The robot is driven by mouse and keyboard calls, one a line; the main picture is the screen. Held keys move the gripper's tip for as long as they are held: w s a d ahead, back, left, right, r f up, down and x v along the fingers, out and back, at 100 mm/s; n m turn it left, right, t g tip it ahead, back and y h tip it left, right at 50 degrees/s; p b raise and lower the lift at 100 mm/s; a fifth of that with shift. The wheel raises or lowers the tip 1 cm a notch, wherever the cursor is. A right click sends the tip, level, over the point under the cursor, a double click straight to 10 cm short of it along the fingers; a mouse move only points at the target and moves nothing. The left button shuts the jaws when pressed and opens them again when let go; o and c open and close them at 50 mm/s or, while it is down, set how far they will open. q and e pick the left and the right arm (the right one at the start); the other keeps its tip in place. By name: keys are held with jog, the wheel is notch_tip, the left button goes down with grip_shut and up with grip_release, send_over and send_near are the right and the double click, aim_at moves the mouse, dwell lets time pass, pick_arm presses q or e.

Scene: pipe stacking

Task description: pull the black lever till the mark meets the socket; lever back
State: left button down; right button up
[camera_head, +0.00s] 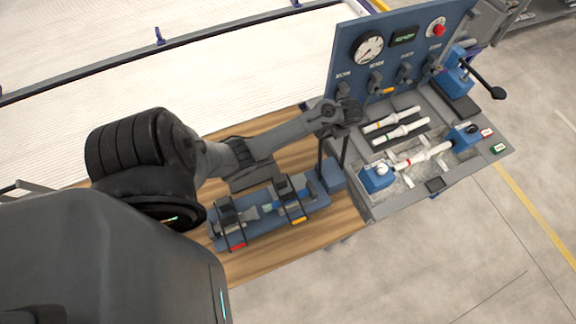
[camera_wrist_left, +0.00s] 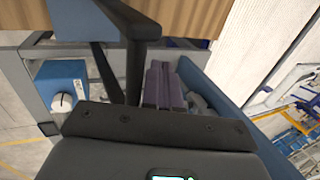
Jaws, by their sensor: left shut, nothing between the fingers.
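A black lever with two upright bars (camera_head: 320,153) rises from a blue block (camera_head: 331,177) at the bench's left end; its bars and crossbar also show in the left wrist view (camera_wrist_left: 135,70). My left gripper (camera_head: 350,112) is shut and empty, close to the lever's top; I cannot tell whether they touch. Its closed fingers show beside the bars in the wrist view (camera_wrist_left: 164,84). A white pipe with a red mark (camera_head: 424,156) lies between a left blue socket block (camera_head: 375,179) and a right one (camera_head: 464,135). Mark-to-socket contact is unclear. My right gripper is out of view.
A blue gauge panel (camera_head: 397,50) stands behind the bench. Spare white pipes (camera_head: 395,118) lie before it. A black-knobbed handle (camera_head: 497,92) sticks out at right. A blue fixture with clamps (camera_head: 268,212) sits on the wooden table (camera_head: 250,268).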

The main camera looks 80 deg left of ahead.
pick_arm(q)
jog(key=shift+d+r+p, duration=0.1)
jog(key=shift+d+p, duration=0.2)
jog(key=shift+p, duration=0.05)
jog(key=shift+w+d+p, duration=0.1)
jog(key=shift+d+p, duration=0.2)
jog(key=shift+d, duration=0.15)
jog(key=d, duration=0.3)
jog(key=d+p, duration=0.1)
jog(key=shift+w+d+r, duration=0.2)
jog(key=shift+w+r, duration=0.05)
jog(key=shift+w, duration=0.1)
